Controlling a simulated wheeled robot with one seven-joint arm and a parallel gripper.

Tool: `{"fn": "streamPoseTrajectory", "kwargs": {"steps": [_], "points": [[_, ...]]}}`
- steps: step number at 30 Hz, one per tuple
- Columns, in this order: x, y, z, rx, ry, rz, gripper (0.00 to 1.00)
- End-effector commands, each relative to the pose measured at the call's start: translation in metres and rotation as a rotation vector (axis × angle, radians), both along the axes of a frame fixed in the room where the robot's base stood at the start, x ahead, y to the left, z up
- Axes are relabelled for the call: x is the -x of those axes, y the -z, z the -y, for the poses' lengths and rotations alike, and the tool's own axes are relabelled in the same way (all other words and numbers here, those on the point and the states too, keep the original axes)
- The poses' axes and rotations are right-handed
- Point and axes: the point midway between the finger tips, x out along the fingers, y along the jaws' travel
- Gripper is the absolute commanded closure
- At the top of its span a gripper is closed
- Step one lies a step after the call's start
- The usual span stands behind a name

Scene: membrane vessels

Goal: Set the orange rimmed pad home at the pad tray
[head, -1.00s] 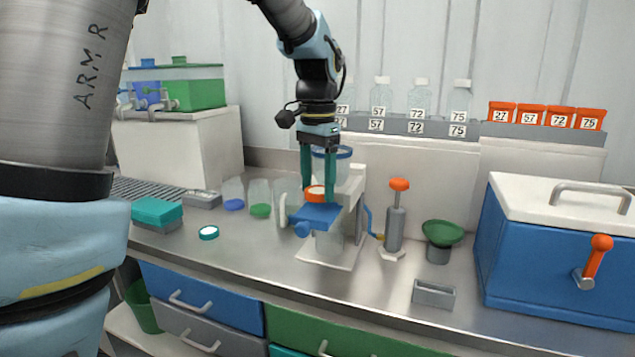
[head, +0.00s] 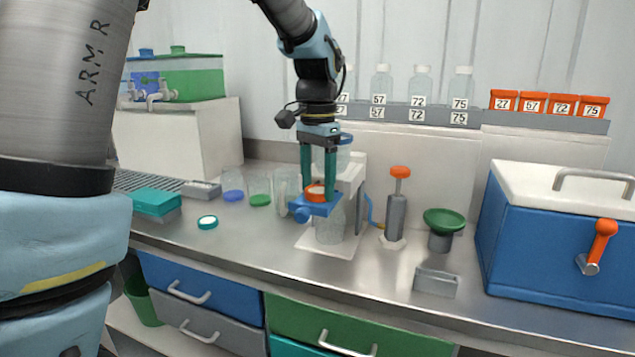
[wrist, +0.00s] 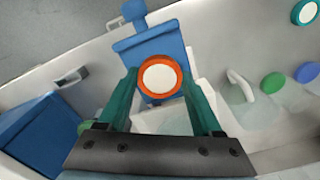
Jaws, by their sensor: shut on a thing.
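My gripper (head: 318,199) reaches down with teal fingers, shut on the orange rimmed pad (head: 315,190), a small orange ring with a pale centre. In the wrist view the pad (wrist: 158,77) sits between the two fingers. Directly below it is the blue tray (head: 303,212), which looks like the pad tray, on a white stand (head: 353,178). The blue tray (wrist: 137,45) shows around the pad in the wrist view. The pad is at or just over the tray's surface; I cannot tell whether it is seated. The fingers hide part of its rim.
A glass jar (head: 330,226) stands under the tray. A pump with an orange knob (head: 399,173), a green funnel (head: 444,220) and a grey box (head: 436,282) are to the right. A teal rimmed pad (head: 208,222) lies left. The front counter is clear.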

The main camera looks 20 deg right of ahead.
Motion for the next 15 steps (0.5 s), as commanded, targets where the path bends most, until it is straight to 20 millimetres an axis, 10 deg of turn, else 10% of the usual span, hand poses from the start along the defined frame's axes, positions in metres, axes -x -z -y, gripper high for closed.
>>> {"fn": "streamPoseTrajectory", "kwargs": {"steps": [14,15], "points": [[0.0,0.0045,-0.0001,-0.001,0.0,0.0,0.85],[0.0,0.0046,-0.0001,-0.001,0.0,0.0,0.31]]}}
